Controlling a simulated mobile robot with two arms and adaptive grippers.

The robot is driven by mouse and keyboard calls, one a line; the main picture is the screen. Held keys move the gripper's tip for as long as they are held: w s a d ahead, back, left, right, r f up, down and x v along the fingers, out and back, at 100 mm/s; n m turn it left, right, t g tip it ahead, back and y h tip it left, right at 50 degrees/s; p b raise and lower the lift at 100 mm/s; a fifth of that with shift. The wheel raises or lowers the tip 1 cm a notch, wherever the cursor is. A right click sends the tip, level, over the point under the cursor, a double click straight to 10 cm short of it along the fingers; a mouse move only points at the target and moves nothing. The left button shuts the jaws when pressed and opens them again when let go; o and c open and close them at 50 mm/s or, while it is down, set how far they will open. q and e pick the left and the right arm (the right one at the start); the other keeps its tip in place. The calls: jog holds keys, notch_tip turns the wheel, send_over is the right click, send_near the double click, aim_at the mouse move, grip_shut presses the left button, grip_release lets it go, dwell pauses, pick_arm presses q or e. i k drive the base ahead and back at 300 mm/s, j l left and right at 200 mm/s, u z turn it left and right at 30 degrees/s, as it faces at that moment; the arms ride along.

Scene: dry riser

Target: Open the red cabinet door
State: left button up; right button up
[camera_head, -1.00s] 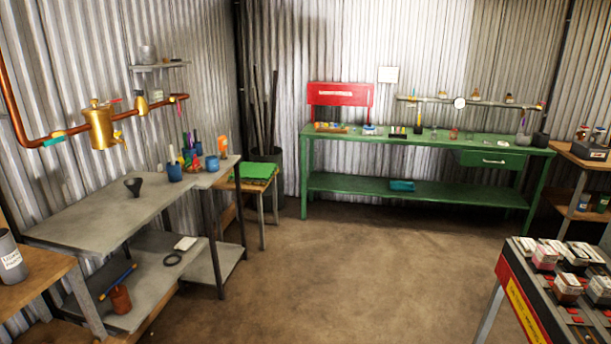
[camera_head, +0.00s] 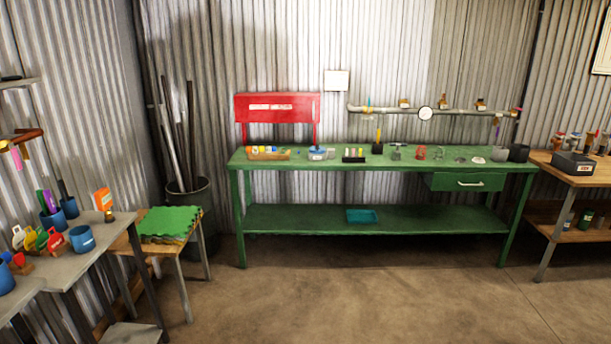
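A red cabinet (camera_head: 277,108) with a pale label strip across its front is at the back wall, above the left end of the green workbench (camera_head: 400,158). It stands on thin red posts, and its front looks closed. I cannot make out a handle at this distance. Neither of my grippers shows in the head view.
Open floor (camera_head: 360,300) lies in front of the bench. A grey table (camera_head: 60,262) and a small table with a green mat (camera_head: 168,223) stand at left, beside a dark bin of rods (camera_head: 190,205). A wooden table (camera_head: 580,172) is at right.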

aim_at(269, 107)
jog(key=i, duration=0.5)
jog(key=i+l+u, duration=0.15)
jog(key=i, duration=0.35)
jog(key=i+l, duration=0.1)
jog(key=i, duration=0.4)
jog(key=i+l+u, duration=0.1)
jog(key=i, duration=0.4)
